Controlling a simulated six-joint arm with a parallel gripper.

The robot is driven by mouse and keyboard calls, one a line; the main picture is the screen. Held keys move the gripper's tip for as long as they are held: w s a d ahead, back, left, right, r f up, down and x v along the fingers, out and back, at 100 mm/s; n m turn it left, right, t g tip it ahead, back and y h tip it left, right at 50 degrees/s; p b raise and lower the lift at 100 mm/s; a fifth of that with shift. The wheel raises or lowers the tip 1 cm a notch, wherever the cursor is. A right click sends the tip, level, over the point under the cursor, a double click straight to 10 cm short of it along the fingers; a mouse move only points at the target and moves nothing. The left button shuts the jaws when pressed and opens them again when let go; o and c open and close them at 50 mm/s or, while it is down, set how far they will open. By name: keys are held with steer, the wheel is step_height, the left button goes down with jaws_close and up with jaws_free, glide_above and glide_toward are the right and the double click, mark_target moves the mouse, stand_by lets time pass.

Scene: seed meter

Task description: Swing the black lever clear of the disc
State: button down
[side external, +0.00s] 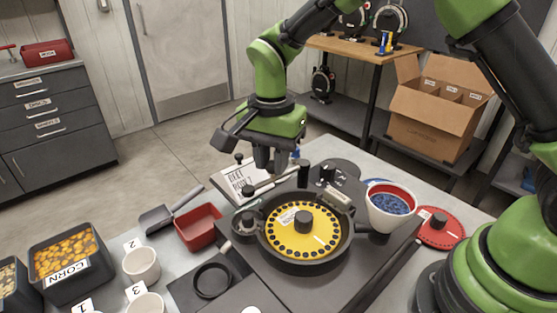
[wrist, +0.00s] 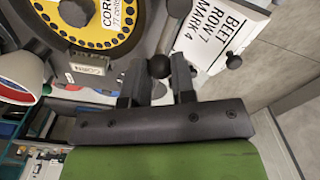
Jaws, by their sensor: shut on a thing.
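The yellow disc (side external: 284,240), with dark holes around its rim and a black hub, lies in the round dark housing of the seed meter. It also shows at the upper left of the wrist view (wrist: 97,50), with a corn label. The black lever (side external: 273,183) lies along the disc's far-left side in the side view. In the wrist view its black ball knob (wrist: 160,66) sits between my fingers. My gripper (side external: 266,168) points down there, shut on the lever. The fingers partly hide the lever, so its exact clearance from the disc is hard to tell.
A cup of blue seed (side external: 391,206) stands right of the disc, with a red disc (side external: 438,228) beyond. A card reading beet, row 7 (side external: 240,180) lies behind. A red tray (side external: 198,228), a scoop (side external: 168,215), white cups and a corn bin (side external: 68,262) are at left.

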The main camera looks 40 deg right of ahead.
mark_target(270, 161)
steer(key=shift+w+d+m, duration=0.1)
steer(key=shift+w+m, duration=0.25)
steer(key=shift+m, duration=0.15)
steer(key=shift+w, duration=0.1)
steer(key=c, duration=0.9)
jaws_free()
steer(key=shift+c, duration=0.2)
step_height(270, 161, up, 10)
steer(key=shift+r, duration=0.1)
